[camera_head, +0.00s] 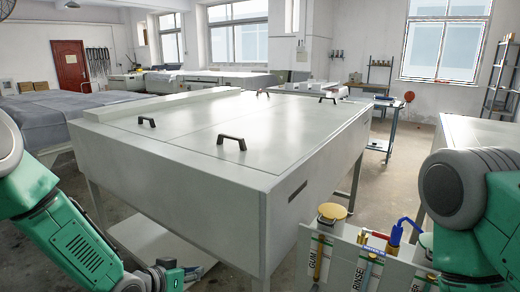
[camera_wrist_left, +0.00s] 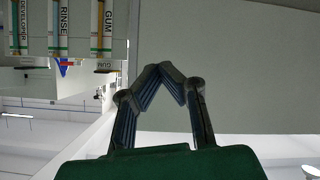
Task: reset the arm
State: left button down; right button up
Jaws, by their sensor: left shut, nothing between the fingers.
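My left arm (camera_head: 75,245) comes in from the left and hangs low beside the plate processor (camera_head: 250,120), a large pale machine with black handles on its lid. My left gripper (camera_head: 160,277) is partly cut off at the bottom edge of the head view. In the left wrist view the left gripper (camera_wrist_left: 160,70) is shut, its fingertips meeting with nothing between them. A plain grey-green surface lies behind it. My right arm (camera_head: 470,215) is at the right; its gripper is out of view.
A panel labelled GUM and RINSE (camera_head: 345,265) stands at the front right, with yellow-lidded containers (camera_head: 332,212) and a blue-handled valve (camera_head: 396,234). It shows in the left wrist view (camera_wrist_left: 62,30). A covered table (camera_head: 40,115) stands at the left. Open floor (camera_head: 395,180) shows at right.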

pick_arm(q)
jog(key=s+a+f+n+g+y+b, duration=0.1)
jog(key=s+f+g+y+b, duration=0.15)
jog(key=s+f, duration=0.8)
jog(key=s+a+f+g+y, duration=0.1)
jog(key=s+a+f+g, duration=0.1)
jog(key=s, duration=0.7)
jog(key=s+a+f+n+g+y+b, duration=0.1)
jog(key=s+a+f+g+y, duration=0.1)
jog(key=s+a, duration=0.3)
jog(key=s+a+f+n+g+y+b, duration=0.1)
jog(key=s+a+f, duration=0.3)
jog(key=s, duration=0.9)
jog(key=shift+s+g, duration=0.2)
jog(key=shift+g, duration=0.65)
jog(key=shift+w+a+f, duration=0.1)
jog(key=shift+w+a, duration=0.05)
jog(key=shift+a, duration=0.05)
jog(key=shift+d, duration=0.2)
jog(key=shift+a, duration=0.1)
